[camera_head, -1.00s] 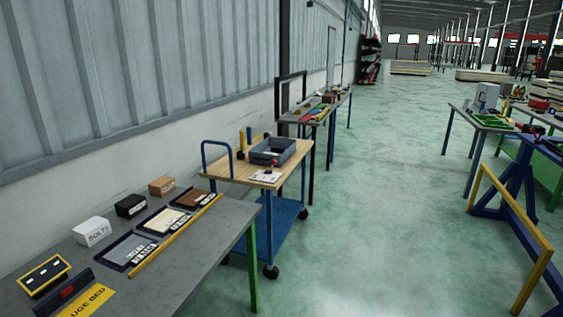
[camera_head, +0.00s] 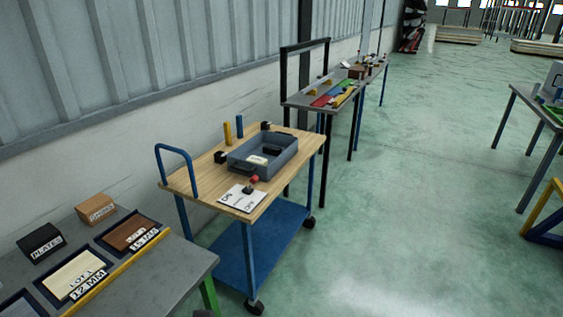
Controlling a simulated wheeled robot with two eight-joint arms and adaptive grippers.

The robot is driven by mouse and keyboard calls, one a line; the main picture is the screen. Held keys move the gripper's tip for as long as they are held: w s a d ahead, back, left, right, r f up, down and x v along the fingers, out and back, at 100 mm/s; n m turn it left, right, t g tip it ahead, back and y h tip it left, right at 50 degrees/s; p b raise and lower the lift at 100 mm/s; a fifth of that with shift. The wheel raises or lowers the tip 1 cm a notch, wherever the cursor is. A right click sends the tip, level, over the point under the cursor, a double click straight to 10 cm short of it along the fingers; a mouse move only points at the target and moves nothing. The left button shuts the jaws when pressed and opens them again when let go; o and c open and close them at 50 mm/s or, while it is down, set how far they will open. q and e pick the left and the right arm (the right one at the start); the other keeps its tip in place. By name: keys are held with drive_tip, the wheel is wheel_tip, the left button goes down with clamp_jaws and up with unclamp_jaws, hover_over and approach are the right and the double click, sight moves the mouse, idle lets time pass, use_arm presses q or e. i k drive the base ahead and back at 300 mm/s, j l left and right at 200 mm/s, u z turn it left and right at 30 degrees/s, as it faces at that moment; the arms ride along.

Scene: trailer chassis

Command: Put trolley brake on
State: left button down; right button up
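The trolley (camera_head: 290,152) stands against the wall in the middle of the view. It has a wooden top, a blue push handle (camera_head: 176,152), a blue lower shelf (camera_head: 262,246) and dark castors (camera_head: 254,306). On its near right corner lies a white plate (camera_head: 240,198) with small dark lettering too small to read for certain. A small dark lever with a red knob (camera_head: 254,179) stands at that plate; it looks like the brake control. Neither of my grippers can be made out; a small dark shape at the bottom edge is unclear.
A grey bin (camera_head: 263,160) and yellow and blue cylinders (camera_head: 228,134) are on the trolley top. A grey table (camera_head: 160,278) with labelled blocks and trays stands at the near left. Another bench (camera_head: 318,93) stands behind. The green floor (camera_head: 400,220) right of the trolley is clear.

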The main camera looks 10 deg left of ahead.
sight(255, 178)
drive_tip(key=i+l, duration=0.25)
drive_tip(key=i, duration=0.25)
drive_tip(key=i+l, duration=0.3)
drive_tip(key=i, duration=0.2)
drive_tip(key=i+l, duration=0.25)
drive_tip(key=i, duration=0.2)
